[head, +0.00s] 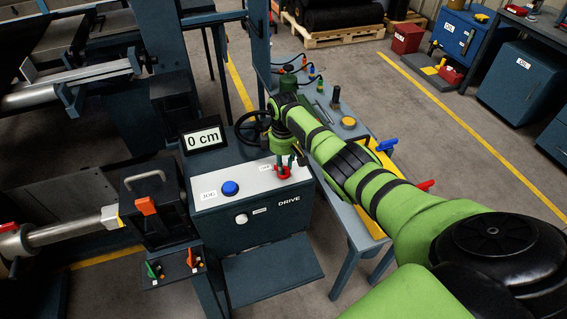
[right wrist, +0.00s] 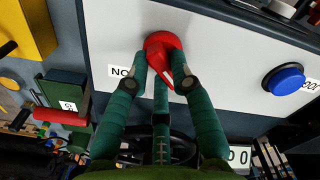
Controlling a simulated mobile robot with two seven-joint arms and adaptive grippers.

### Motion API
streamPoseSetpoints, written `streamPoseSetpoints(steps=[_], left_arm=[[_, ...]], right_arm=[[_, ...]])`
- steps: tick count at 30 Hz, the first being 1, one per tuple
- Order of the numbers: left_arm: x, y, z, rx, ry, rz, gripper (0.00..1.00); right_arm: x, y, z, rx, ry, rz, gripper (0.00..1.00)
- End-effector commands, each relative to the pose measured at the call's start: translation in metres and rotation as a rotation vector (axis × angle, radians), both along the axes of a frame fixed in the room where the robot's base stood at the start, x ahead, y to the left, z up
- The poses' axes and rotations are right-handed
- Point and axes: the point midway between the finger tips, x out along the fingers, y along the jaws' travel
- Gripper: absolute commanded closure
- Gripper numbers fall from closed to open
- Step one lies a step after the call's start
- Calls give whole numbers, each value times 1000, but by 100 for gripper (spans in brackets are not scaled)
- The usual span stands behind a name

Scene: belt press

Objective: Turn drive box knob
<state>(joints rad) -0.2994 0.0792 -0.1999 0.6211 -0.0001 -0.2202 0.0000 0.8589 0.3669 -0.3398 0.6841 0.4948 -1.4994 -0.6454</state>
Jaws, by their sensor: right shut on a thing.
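The drive box (head: 265,229) is a dark blue box marked DRIVE with a light top panel. A red knob (head: 283,173) sits at the right of that panel, and a blue button (head: 230,188) sits at the left by a JOG label. My right gripper (head: 285,165) comes down over the red knob. In the right wrist view its teal fingers are shut on the red knob (right wrist: 162,47), which has a white pointer line. A label beside the knob is partly covered by a finger. My left gripper is not in view.
A display (head: 203,138) reading 0 cm stands behind the box, with a black handwheel (head: 252,128) beside it. A small white knob (head: 241,219) is on the box front. A table (head: 352,217) with tools and a yellow edge stands to the right, under my right arm.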

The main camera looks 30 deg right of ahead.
Motion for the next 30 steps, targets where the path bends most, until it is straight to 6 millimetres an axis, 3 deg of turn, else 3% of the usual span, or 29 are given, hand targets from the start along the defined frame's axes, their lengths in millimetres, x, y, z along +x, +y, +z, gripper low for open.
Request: streamPoseSetpoints(steps=[8, 9, 10, 11, 23, 30], left_arm=[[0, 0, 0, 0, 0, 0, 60], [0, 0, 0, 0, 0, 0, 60], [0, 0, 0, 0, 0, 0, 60], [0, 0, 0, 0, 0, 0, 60], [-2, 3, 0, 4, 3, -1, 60], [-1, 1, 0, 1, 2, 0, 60]], right_arm=[[-1, 0, -2, 0, 4, 4, 100], [-1, 0, -2, 0, 4, 4, 68], [-1, 0, -2, 0, 4, 4, 56], [-1, 1, -1, 0, 4, 4, 52], [0, 0, 4, -1, 1, 2, 52], [1, 0, 41, -1, -6, 3, 52]])
